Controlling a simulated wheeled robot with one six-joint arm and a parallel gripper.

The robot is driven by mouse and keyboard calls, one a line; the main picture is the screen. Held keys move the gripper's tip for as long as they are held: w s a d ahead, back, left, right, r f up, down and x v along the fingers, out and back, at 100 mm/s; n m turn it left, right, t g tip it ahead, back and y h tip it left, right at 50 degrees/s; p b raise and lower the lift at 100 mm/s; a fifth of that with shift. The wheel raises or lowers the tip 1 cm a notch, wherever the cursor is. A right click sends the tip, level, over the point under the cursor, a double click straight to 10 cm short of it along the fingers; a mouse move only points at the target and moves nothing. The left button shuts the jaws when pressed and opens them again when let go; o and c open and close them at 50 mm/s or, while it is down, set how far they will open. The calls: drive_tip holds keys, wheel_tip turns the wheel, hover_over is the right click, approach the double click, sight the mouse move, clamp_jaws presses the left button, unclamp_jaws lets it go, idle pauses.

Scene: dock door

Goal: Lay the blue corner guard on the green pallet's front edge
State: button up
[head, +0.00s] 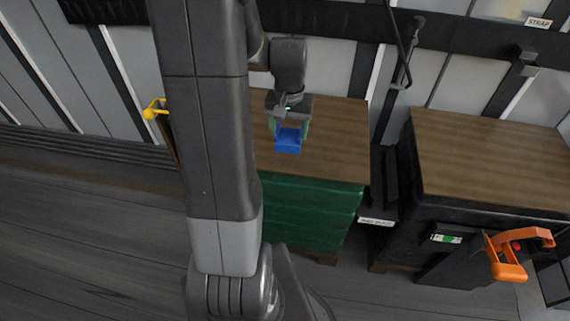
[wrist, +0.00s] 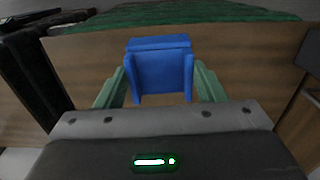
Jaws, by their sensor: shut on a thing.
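The blue corner guard (head: 288,141) is between the fingers of my gripper (head: 289,127), above the wooden top of the green pallet load (head: 310,212). In the wrist view the blue corner guard (wrist: 160,68) sits between the two pale green fingertips of my gripper (wrist: 160,88). My gripper is shut on it. The green side of the pallet load (wrist: 215,17) shows beyond the guard in the wrist view. The guard is back from the front edge in the head view. Whether it touches the top, I cannot tell. My arm hides the left part of the green load.
A black-wrapped load with a wooden top (head: 490,155) stands to the right, across a narrow gap. An orange handled tool (head: 510,255) is at its front. A yellow object (head: 154,108) shows left of my arm. A wall with dark posts runs behind.

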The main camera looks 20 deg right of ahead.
drive_tip(key=shift+s+d+f, duration=0.15)
drive_tip(key=shift+s+d, duration=0.05)
drive_tip(key=shift+d, duration=0.05)
wheel_tip(320, 180, down, 10)
drive_tip(key=shift+r+b, duration=0.2)
drive_tip(key=shift+b, duration=0.15)
drive_tip(key=shift+f+b, duration=0.5)
drive_tip(key=shift+f, duration=0.1)
drive_tip(key=o, duration=1)
